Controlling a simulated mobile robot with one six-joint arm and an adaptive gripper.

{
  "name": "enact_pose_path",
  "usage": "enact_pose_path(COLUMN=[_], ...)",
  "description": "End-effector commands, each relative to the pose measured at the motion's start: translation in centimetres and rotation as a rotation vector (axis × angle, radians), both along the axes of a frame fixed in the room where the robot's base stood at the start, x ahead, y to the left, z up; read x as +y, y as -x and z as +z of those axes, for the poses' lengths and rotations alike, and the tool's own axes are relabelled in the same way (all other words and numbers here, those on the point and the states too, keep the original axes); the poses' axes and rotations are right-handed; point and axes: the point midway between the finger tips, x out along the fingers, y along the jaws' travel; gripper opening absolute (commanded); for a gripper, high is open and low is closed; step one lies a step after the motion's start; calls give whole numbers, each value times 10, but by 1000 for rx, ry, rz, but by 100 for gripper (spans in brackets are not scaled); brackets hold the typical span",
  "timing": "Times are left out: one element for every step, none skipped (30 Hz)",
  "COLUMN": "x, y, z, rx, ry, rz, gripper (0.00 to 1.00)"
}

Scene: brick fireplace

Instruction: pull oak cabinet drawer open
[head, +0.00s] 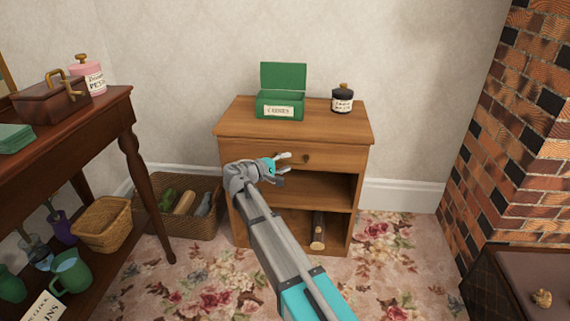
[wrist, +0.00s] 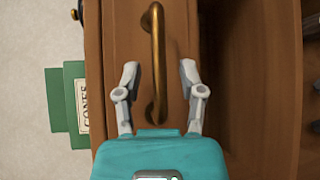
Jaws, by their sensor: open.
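The oak cabinet (head: 353,200) stands against the wall, with its drawer (head: 335,157) at the top, above open shelves. The drawer looks shut. Its brass handle shows as a small dark spot in the head view (head: 306,158) and as a long bar in the wrist view (wrist: 154,40). My gripper (head: 282,168) is in front of the drawer, partly covering its left half. In the wrist view its open fingers (wrist: 158,80) lie on either side of the handle's lower end. I cannot tell whether they touch the handle or how deep they reach.
An open green box (head: 281,104) and a dark jar (head: 342,99) stand on the cabinet top. A log (head: 318,230) lies on the bottom shelf. A wicker basket (head: 180,215) and a dark wood table (head: 100,110) are left, a brick fireplace (head: 515,140) right. Carpet shows right of the cabinet.

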Motion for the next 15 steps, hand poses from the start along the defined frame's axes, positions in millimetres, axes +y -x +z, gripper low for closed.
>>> enact_pose_path(x=[-1,-1,-1,-1,-1,-1,-1,-1,-1,-1,-1,-1,-1,-1,-1], y=[-1,-1,-1,-1,-1,-1,-1,-1,-1,-1,-1,-1,-1,-1,-1], z=[0,0,0,0,0,0,0,0,0,0,0,0,0,0,0], rx=[0,0,0,0,0,0,0,0,0,0,0,0,0,0,0], ry=[0,0,0,0,0,0,0,0,0,0,0,0,0,0,0], rz=[0,0,0,0,0,0,0,0,0,-1,-1,-1,-1,-1,-1], gripper=[51,51,51,51,51,51,51,51,51,47,42,34,29,23,16])
